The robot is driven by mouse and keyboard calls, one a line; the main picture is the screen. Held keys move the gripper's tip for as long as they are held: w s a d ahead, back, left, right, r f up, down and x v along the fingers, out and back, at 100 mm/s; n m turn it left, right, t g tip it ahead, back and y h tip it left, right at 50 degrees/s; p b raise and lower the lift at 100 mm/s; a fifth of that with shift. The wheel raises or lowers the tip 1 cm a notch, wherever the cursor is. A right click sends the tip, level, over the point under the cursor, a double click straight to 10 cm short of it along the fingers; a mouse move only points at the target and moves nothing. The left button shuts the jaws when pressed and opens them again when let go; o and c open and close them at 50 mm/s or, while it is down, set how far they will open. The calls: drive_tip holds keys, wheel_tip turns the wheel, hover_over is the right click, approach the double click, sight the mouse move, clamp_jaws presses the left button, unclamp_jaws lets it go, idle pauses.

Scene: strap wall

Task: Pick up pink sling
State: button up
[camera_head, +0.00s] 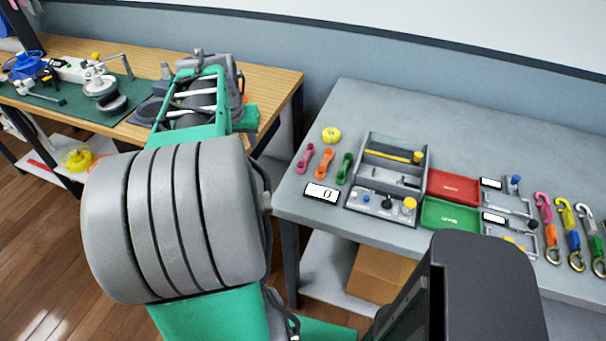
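A small pink sling (305,158) lies flat near the left end of the grey table (325,234), left of an orange one (321,161) and a green one (344,168). A second pink piece, a hooked strap (543,207) with an orange lower part and a metal ring, lies at the right of the same table. I cannot tell from the picture which pink piece the name means. My arm's grey and green links reach up over the wooden bench at left, away from both. I cannot make out my gripper's fingers.
A grey divided tray (367,148), red (454,187) and green (451,215) trays, a white counter display (321,192) and yellow roll (331,135) share the grey table. Other hooked straps (566,225) lie at right. A cardboard box (378,276) sits below. The table's back strip is clear.

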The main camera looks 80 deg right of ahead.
sight(306, 155)
drive_tip(key=s+d+f+m+g+b, duration=0.1)
drive_tip(key=s+d+f+m, duration=0.1)
drive_tip(key=s+d+f, duration=0.3)
drive_tip(key=s+d+m+g+b, duration=0.1)
drive_tip(key=s+d+m, duration=0.15)
drive_tip(key=s, duration=0.55)
drive_tip(key=shift+n, duration=0.35)
drive_tip(key=x, duration=0.3)
drive_tip(key=d+p+x, duration=0.1)
drive_tip(key=x, duration=0.3)
drive_tip(key=shift+d, duration=0.1)
drive_tip(key=shift+c, duration=0.2)
clamp_jaws()
